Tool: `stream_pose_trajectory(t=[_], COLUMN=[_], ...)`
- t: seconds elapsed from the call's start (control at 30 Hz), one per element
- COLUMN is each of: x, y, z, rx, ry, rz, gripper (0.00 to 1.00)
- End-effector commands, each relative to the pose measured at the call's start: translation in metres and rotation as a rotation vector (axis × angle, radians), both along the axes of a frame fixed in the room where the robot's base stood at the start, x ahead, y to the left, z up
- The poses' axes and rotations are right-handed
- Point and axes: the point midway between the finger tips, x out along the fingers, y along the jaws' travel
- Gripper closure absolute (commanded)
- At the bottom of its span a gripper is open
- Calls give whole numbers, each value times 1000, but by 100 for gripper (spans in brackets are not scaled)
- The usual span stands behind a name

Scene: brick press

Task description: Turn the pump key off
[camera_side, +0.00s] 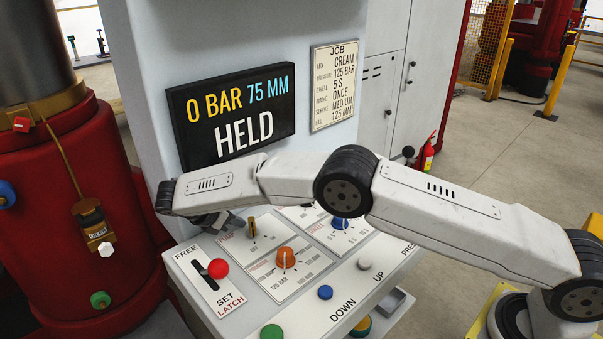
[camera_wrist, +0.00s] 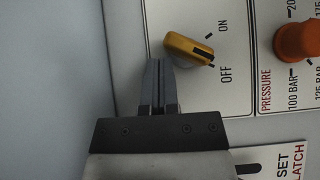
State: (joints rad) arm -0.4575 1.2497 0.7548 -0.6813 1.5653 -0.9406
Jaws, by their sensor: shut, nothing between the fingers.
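The pump key is a yellow knob (camera_wrist: 188,48) with a black mark on one end, on a white panel printed ON and OFF. In the wrist view its marked end points right and slightly down, nearer the OFF label (camera_wrist: 226,73) than ON. My gripper (camera_wrist: 158,63) is shut and empty, its fingertips right beside the unmarked end of the key; I cannot tell whether they touch. In the side view the key (camera_side: 252,228) stands upright just right of my gripper (camera_side: 228,221).
An orange knob (camera_side: 285,257) and a blue knob (camera_side: 339,222) stand near the key. A red-tipped latch lever (camera_side: 217,268) is at the panel's left. Several push buttons line the front. A wall with a screen (camera_side: 232,112) reading "0 BAR 75 MM HELD" rises behind.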

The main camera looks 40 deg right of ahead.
Motion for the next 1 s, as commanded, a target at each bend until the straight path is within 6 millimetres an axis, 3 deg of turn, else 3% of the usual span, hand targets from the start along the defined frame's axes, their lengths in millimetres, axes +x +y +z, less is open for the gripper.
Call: stream_pose_trajectory(t=[1.0], x=[-6], y=[-3], z=[0], rx=[-1], ry=[3], rz=[0], gripper=[100])
